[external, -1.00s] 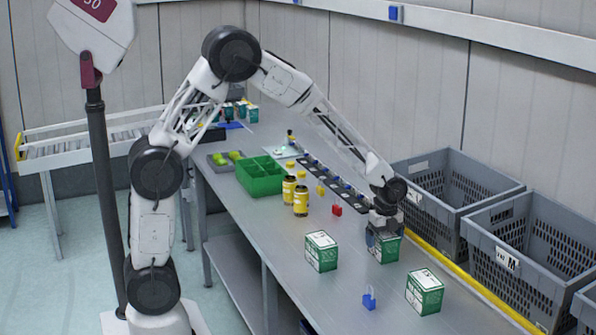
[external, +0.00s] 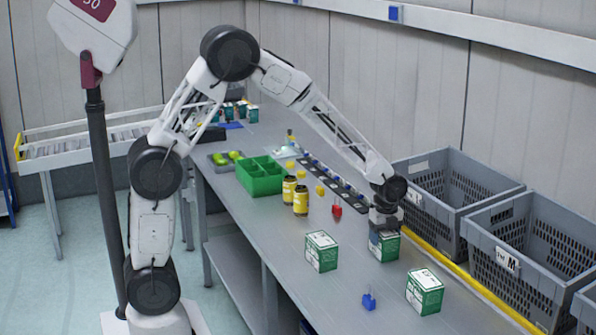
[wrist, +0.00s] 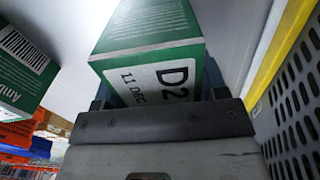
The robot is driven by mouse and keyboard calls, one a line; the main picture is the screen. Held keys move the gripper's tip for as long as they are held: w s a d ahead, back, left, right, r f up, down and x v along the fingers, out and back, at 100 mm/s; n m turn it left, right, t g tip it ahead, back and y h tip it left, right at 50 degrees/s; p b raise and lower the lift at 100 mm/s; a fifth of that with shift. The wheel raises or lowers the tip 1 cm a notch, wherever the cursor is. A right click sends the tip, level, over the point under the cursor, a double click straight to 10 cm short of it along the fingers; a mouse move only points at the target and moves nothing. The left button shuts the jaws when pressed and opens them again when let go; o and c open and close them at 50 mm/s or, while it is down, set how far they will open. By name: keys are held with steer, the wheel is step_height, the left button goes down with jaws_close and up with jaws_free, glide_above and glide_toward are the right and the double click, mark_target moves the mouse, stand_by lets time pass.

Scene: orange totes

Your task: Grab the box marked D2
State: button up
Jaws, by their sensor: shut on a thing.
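A green and white box marked D2 (wrist: 160,82) sits between my gripper's fingers in the wrist view, its label also reading "11 DEC". In the external view this box (external: 384,246) is on the grey table (external: 290,262), under my gripper (external: 385,228). My gripper is shut on it from above. The upper part of the box is hidden by the gripper in the external view. I cannot tell whether the box is clear of the table.
Similar green and white boxes stand left (external: 321,251) and front right (external: 425,291). A blue piece (external: 369,301) lies between them. Grey crates (external: 470,195) line the right side behind a yellow edge strip (external: 450,268). Yellow jars (external: 300,201) and a green bin (external: 259,187) stand farther back.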

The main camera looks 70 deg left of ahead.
step_height(320, 180, up, 9)
steer(key=shift+r, duration=0.2)
stand_by(0.3)
steer(key=shift+s, duration=0.15)
stand_by(0.5)
